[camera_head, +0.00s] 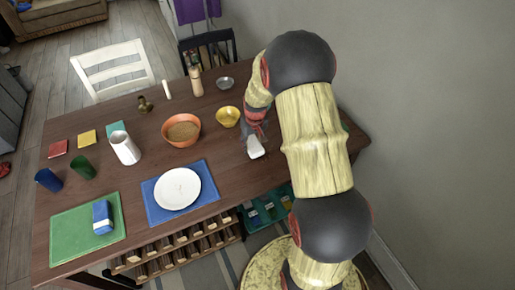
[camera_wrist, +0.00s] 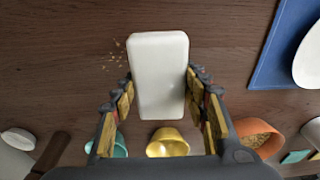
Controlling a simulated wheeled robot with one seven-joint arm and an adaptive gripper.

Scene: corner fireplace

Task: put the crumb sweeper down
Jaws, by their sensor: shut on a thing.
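The crumb sweeper (camera_head: 256,148) is a white rounded block near the right part of the wooden table. My gripper (camera_head: 254,133) is above its far end. In the wrist view the sweeper (camera_wrist: 158,62) lies between the two fingers of my gripper (camera_wrist: 160,88), which is shut on its sides. The sweeper is over bare wood; I cannot tell whether it touches the table (camera_wrist: 60,100). Small yellowish crumbs (camera_wrist: 115,58) lie on the wood to its left in the wrist view.
A yellow bowl (camera_head: 228,116), an orange bowl (camera_head: 181,130) and a grey bowl (camera_head: 226,83) stand nearby. A white plate (camera_head: 177,188) sits on a blue mat (camera_head: 209,196) to the left. Bare wood lies between the mat and the sweeper.

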